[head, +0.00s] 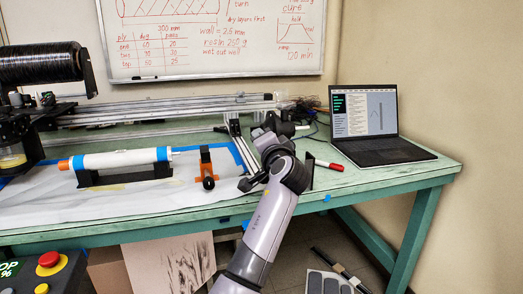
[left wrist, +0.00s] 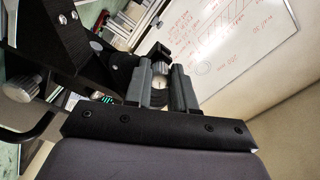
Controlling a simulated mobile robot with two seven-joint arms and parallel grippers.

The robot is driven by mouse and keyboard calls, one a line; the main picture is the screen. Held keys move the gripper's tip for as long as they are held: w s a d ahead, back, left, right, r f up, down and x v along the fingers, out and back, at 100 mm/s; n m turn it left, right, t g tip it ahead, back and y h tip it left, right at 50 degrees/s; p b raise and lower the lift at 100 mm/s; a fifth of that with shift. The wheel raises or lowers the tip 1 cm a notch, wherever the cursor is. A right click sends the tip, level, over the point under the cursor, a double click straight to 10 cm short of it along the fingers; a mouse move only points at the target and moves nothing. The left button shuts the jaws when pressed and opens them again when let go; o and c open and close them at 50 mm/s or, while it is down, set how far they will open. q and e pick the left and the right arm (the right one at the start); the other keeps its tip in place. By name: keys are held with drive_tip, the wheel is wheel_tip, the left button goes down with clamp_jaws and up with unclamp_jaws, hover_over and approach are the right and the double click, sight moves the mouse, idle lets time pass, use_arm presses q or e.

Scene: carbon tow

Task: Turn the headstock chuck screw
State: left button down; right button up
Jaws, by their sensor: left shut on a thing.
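My left arm reaches up from the bottom of the head view to the winder's right end. Its left gripper (head: 262,140) is at the dark headstock chuck (head: 284,126) there. In the left wrist view the two grey fingers of the left gripper (left wrist: 168,88) stand close together. They are shut on a small pale, round screw head (left wrist: 159,84), mostly hidden between them. Dark chuck parts (left wrist: 122,72) lie just beyond and to the left. How far the screw is turned cannot be seen. My right gripper is in neither view.
A white tube (head: 120,159) rests on a black cradle on the bench, with an orange stand (head: 206,165) beside it. A red marker (head: 329,165) and an open laptop (head: 378,150) lie to the right. Metal rails (head: 170,112) run behind. A knurled knob (left wrist: 26,84) is left of the fingers.

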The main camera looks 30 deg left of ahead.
use_arm(q)
drive_tip(key=shift+f+n+b, duration=0.1)
drive_tip(key=shift+n+b, duration=1.25)
drive_tip(key=shift+n, duration=0.75)
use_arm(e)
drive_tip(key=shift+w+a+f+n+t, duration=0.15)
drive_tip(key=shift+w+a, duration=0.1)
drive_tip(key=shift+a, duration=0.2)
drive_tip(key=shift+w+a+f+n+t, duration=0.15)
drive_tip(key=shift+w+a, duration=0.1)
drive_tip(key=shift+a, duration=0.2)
use_arm(q)
drive_tip(key=c, duration=1.2)
unclamp_jaws()
drive_tip(key=shift+d, duration=0.1)
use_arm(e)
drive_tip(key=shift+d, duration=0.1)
use_arm(q)
drive_tip(key=shift+v, duration=3.55)
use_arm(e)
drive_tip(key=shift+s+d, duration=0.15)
